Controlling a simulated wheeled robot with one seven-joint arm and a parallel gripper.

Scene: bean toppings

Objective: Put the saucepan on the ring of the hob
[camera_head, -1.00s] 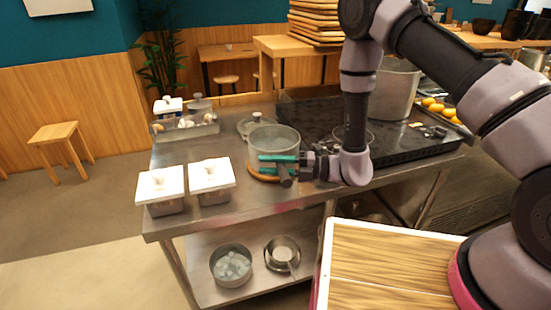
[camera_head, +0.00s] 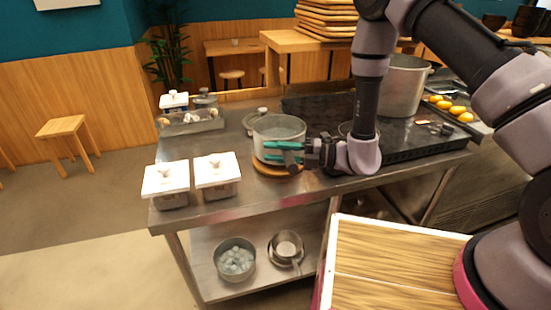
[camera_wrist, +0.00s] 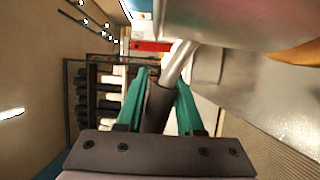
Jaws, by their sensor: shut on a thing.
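The saucepan (camera_head: 277,131) is a pale metal pot on the steel counter, at or just above a round wooden trivet (camera_head: 266,169). My gripper (camera_head: 272,152) has teal fingers and comes in from the right at the pan's near side. In the wrist view my gripper (camera_wrist: 166,100) is shut on the pan's handle (camera_wrist: 157,104), and the pan's metal side (camera_wrist: 240,22) fills the upper right. The hob (camera_head: 320,108) is a black glass top to the right of the pan. A ring (camera_head: 345,127) shows on it, partly hidden by my arm.
A tall pot (camera_head: 402,88) stands on the hob. A lid (camera_head: 262,117) lies behind the saucepan. Two white-lidded containers (camera_head: 166,178) (camera_head: 217,169) stand at the left front, and a tray (camera_head: 190,124) lies behind them. A lower shelf holds a bowl (camera_head: 222,262) and a small pan.

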